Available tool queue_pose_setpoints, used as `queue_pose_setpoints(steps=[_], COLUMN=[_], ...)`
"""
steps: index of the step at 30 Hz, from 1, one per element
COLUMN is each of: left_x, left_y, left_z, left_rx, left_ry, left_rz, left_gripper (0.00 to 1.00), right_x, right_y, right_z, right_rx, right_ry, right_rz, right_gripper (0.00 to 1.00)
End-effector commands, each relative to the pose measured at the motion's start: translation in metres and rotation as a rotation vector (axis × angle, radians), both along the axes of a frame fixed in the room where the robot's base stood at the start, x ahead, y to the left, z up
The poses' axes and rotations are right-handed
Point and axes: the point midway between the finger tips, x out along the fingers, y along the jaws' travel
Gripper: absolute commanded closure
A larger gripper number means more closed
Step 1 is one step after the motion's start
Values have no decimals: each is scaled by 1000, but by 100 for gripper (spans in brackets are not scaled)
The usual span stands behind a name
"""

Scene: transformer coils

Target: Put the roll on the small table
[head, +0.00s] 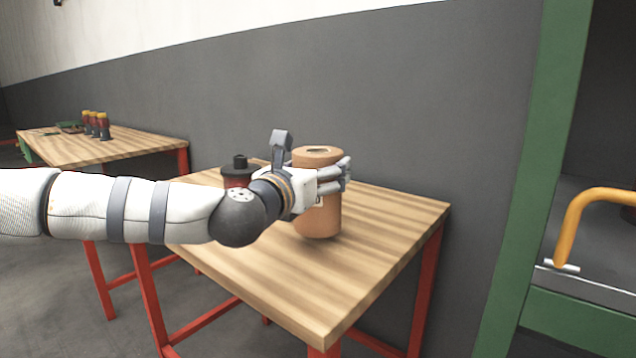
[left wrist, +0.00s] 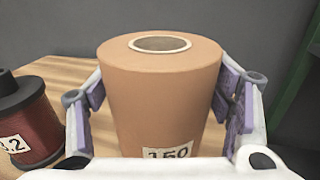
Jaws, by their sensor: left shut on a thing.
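The roll (head: 318,218) is a brown upright cylinder with a hole in its top, over the small table (head: 400,213) with a wooden top and red legs. Whether its base touches the tabletop I cannot tell. In the left wrist view the roll (left wrist: 160,95) stands between the fingers, and a label reading 150 shows low on its side. My left gripper (head: 322,180) is shut on the roll, with fingers on both sides of it; it also shows in the left wrist view (left wrist: 165,108). My right gripper is not in view.
A dark red and black coil (head: 237,178) stands on the same table, left of the roll; it also shows in the left wrist view (left wrist: 30,125). A grey wall (head: 420,100) rises behind. A green frame (head: 530,180) stands at right. Another table (head: 75,150) holds several bottle-like items.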

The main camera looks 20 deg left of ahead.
Motion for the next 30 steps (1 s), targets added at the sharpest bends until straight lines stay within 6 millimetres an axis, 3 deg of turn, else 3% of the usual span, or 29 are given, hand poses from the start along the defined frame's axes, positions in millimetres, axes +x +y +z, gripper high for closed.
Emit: queue_pose_setpoints(steps=[3,14,15,17,30], left_x=[-1,-1,-1,-1,-7], left_y=[-3,-3,-3,-3,-2], left_z=[-17,-21,-23,-22,-18], left_rx=[0,0,-1,0,-1], left_ry=[0,-2,2,2,1], left_rz=[-5,-5,-6,-6,-5], left_gripper=[81,81,22,9,7], right_x=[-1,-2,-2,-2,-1], right_y=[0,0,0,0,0], right_z=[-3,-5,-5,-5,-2], right_rx=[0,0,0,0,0], right_ry=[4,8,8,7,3], right_rz=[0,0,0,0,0], right_gripper=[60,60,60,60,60])
